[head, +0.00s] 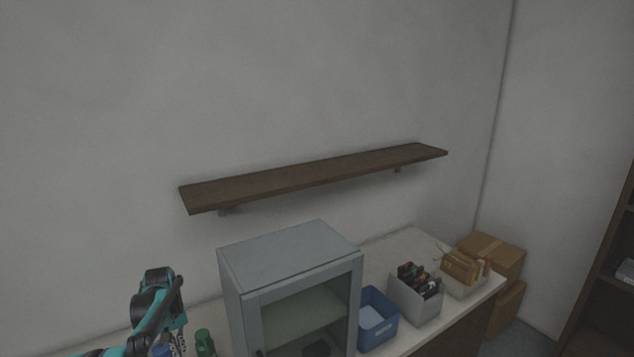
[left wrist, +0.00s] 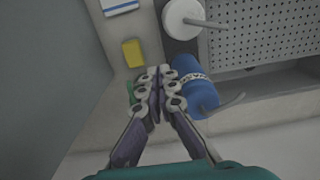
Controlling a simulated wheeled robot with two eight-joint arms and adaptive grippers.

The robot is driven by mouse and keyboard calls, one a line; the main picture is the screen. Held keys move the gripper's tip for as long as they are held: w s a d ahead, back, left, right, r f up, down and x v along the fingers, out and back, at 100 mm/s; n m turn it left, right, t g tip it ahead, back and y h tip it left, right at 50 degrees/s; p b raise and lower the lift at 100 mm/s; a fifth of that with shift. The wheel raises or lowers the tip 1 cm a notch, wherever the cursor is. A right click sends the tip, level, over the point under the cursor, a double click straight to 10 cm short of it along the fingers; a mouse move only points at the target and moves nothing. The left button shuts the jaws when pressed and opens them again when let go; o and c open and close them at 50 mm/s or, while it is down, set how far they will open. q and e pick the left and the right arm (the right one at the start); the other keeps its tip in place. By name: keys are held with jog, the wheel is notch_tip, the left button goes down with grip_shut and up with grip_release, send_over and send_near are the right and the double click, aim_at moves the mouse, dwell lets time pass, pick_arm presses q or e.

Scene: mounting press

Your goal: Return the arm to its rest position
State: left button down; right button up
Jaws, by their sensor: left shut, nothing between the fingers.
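My left arm (head: 155,300), teal and black, comes in at the lower left of the head view, left of the grey cabinet. In the left wrist view my left gripper (left wrist: 154,76) is shut and empty, its fingertips together. The fingers overlap the edge of a blue rounded object (left wrist: 196,88) with a pale chain-like band; I cannot tell whether they touch it. A green thing (left wrist: 133,92) is partly hidden behind the fingers. My right arm and gripper are not in view.
The grey glass-front cabinet (head: 290,255) stands beside my arm on the counter (head: 412,248). Right of it are a blue bin (head: 377,325) and filled boxes. A shelf (head: 315,176) is above. The wrist view shows a yellow block (left wrist: 133,53), a white round part (left wrist: 183,18) and a perforated panel (left wrist: 260,35).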

pick_arm(q)
jog(key=s+d+r+m+t+b, duration=0.3)
jog(key=s+d+r+t+b, duration=0.15)
jog(key=s+d+b, duration=0.7)
jog(key=s+d+f+m+t+b, duration=0.1)
jog(key=s+d+f+b, duration=0.2)
jog(key=s, duration=0.6)
jog(key=s+d+f+m+t+b, duration=0.1)
jog(key=s+d+f+m+b, duration=0.1)
jog(key=s+d+f, duration=0.5)
jog(key=shift+s+f+t+b, duration=0.35)
jog(key=shift+s+b, duration=0.4)
jog(key=shift+s, duration=0.1)
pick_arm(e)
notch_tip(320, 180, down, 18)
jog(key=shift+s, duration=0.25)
